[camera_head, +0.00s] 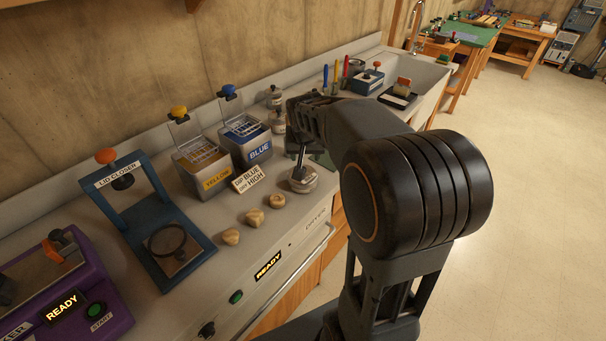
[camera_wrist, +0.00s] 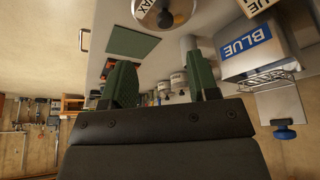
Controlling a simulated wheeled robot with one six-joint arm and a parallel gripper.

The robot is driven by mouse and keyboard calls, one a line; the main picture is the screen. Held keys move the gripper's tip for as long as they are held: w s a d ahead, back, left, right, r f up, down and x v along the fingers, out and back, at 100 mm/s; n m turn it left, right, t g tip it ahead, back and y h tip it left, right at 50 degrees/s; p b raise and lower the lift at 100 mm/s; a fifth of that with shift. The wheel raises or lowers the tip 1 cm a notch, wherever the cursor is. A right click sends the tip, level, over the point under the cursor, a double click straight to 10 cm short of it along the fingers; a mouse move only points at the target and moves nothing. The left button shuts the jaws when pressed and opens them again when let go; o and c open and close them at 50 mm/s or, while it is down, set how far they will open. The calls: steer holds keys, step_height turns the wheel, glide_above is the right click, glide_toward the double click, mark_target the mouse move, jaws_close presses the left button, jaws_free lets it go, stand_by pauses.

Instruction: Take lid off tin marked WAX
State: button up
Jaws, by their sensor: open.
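The tin marked WAX (camera_head: 303,183) is a low round silver tin on the counter, right of the round wooden pieces. In the wrist view the WAX tin (camera_wrist: 150,15) is cut off by the top edge, with a dark knob on top of its lid. My gripper (camera_head: 301,150) is above and close to the tin in the head view, partly hidden by my own arm. In the wrist view my gripper (camera_wrist: 165,78) has its two green fingers wide apart with nothing held between them. The tin lies beyond the fingertips, and I see no contact.
A blue vat (camera_head: 246,141) and a yellow vat (camera_head: 205,167) stand left of the tin. Other tins (camera_head: 275,97) stand behind by the wall. A green mat (camera_wrist: 132,44) lies on the counter. The lid closer (camera_head: 140,215) stands farther left.

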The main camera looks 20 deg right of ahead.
glide_above(305, 179)
step_height(305, 179, down, 4)
steer(key=shift+f, duration=0.1)
steer(key=x, duration=0.3)
steer(key=shift+w+a+f+p, duration=0.25)
steer(key=shift+w+f+p, duration=0.05)
steer(key=shift+w+p, duration=0.1)
steer(key=shift+w+d+f, duration=0.15)
steer(key=shift+w+f, duration=0.05)
steer(key=shift+f, duration=0.45)
steer(key=c, duration=1)
steer(key=shift+r, duration=0.1)
